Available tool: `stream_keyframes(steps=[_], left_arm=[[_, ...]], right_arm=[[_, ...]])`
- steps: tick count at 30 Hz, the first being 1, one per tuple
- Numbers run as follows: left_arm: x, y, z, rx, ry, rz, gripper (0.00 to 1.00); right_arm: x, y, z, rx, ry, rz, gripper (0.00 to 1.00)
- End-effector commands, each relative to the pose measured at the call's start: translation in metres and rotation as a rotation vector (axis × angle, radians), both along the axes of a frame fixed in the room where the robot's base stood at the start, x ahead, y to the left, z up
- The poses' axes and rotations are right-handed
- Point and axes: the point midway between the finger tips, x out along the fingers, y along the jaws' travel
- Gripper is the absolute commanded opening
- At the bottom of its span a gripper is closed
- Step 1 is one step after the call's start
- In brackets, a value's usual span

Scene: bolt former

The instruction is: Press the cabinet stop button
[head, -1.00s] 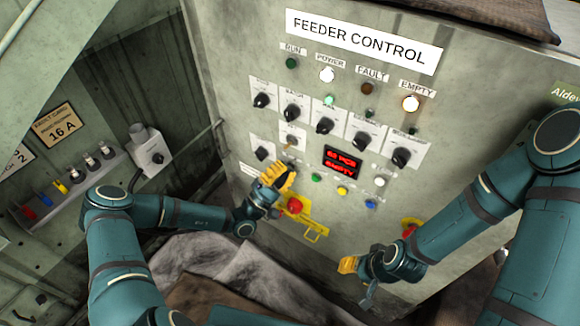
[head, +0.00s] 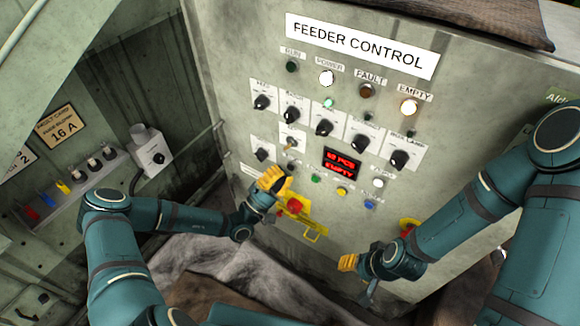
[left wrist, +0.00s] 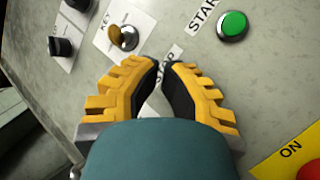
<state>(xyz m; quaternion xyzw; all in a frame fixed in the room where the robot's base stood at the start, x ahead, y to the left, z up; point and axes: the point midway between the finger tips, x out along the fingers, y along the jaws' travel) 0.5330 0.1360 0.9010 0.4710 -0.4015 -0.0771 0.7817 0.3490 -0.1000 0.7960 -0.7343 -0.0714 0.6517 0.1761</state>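My left gripper (head: 272,180) is in front of the lower left of the feeder control cabinet (head: 235,105), left of a row of small buttons. In the left wrist view its yellow fingers (left wrist: 162,66) converge, tips nearly together, with nothing seen between them. They partly cover a label (left wrist: 168,68) that I cannot fully read. I cannot make out a stop button; the fingers may hide it. A green button (left wrist: 233,25) marked START is beyond the fingertips; it also shows in the head view (head: 316,178). My right gripper (head: 347,262) is low at the right; its opening is unclear.
A red button (head: 294,205) on a yellow plate is just right of my left gripper. A key switch (left wrist: 124,37) is above the fingertips. Yellow (head: 342,190) and blue (head: 370,204) buttons continue the row. A second yellow and red fitting (head: 409,227) is near my right arm.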

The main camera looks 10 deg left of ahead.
Motion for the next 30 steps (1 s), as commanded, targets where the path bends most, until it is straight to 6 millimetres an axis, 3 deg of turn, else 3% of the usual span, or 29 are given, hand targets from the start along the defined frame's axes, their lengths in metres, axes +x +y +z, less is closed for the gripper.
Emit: stream_keyframes(steps=[8,24,30], left_arm=[[-0.003,0.001,0.0,0.0,0.001,0.001,0.0],[-0.045,0.016,0.001,0.001,0.001,0.0,0.0],[-0.047,0.017,0.0,0.0,0.0,0.0,0.0]], right_arm=[[0.0,0.0,0.002,0.0,0.0,0.0,0.47],[0.0,0.0,0.024,0.0,0.0,0.0,0.47],[0.0,0.0,0.024,0.0,0.0,0.0,0.47]])
